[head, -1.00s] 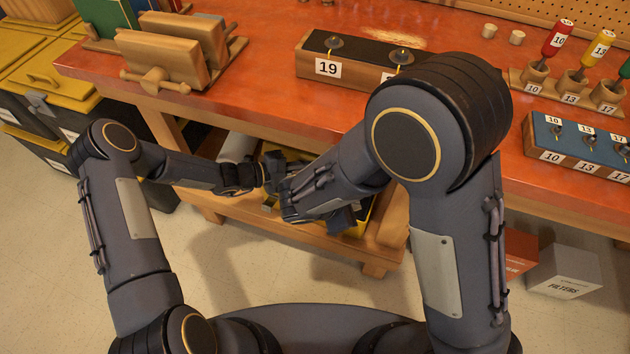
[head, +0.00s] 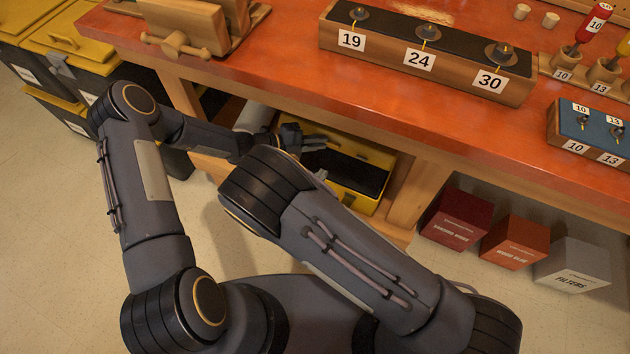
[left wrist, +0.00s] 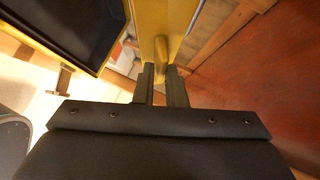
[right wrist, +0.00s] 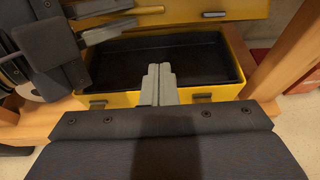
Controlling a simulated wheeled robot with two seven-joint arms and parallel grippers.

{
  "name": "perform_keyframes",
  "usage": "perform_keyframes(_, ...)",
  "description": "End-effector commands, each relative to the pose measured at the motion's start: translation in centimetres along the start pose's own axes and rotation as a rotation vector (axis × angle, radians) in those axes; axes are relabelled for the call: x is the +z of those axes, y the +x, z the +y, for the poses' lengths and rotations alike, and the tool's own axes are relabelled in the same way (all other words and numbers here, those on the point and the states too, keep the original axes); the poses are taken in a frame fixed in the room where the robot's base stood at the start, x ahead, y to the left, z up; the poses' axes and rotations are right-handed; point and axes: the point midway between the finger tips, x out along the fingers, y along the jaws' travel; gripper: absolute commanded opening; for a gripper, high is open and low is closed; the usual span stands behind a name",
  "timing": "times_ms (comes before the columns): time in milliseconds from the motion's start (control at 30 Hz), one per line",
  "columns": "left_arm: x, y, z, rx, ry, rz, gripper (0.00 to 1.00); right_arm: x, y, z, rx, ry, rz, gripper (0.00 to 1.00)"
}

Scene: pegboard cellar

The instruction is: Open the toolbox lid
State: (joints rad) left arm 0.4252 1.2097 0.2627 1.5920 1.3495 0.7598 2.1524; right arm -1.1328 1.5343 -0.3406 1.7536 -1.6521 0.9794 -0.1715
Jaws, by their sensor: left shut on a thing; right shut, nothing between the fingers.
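The yellow toolbox stands on the shelf under the bench, its front wall (right wrist: 178,98) and two latches showing in the right wrist view. Its lid (right wrist: 205,10) is raised at the back, and the black interior (right wrist: 190,60) is exposed. The toolbox also shows in the head view (head: 352,199), partly behind my right arm. My left gripper (head: 314,143) is shut on the lid's handle (left wrist: 163,55), beside the raised lid. My right gripper (right wrist: 158,75) is shut and empty, its fingertips over the front edge of the opening.
The orange bench top (head: 290,75) overhangs the shelf. A wooden leg (head: 428,192) stands right of the toolbox. Several cartons, such as the dark red one (head: 455,218), sit further right. Dark bins with yellow lids (head: 65,40) stand left. A pale roll (head: 253,117) lies behind my left wrist.

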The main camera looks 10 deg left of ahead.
Motion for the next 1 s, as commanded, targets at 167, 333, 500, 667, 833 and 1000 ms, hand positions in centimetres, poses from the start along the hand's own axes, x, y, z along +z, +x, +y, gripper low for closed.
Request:
perform_keyframes(167,0.1,0.0,-0.2,-0.003,0.004,-0.001,0.0,-0.1,3.9,-0.1,-0.003,0.001,0.002,0.0)
perform_keyframes(333,0.1,0.0,-0.2,-0.003,0.004,-0.002,0.0,2.4,4.6,0.0,0.0,0.004,0.001,0.0)
perform_keyframes(500,0.1,0.0,-0.2,-0.003,0.004,-0.002,0.0,3.6,5.0,0.0,-0.001,0.003,0.001,0.0)
perform_keyframes(667,0.1,0.0,-0.2,-0.003,0.004,-0.001,0.0,3.9,5.0,-0.1,-0.001,0.002,0.002,0.0)
perform_keyframes(833,0.1,0.0,-0.2,-0.003,0.004,-0.001,0.0,3.9,5.0,-0.1,-0.001,0.001,0.002,0.0)
perform_keyframes(1000,0.1,0.0,-0.2,-0.003,0.004,-0.001,0.0,4.8,5.2,-0.1,-0.002,0.003,0.002,0.0)
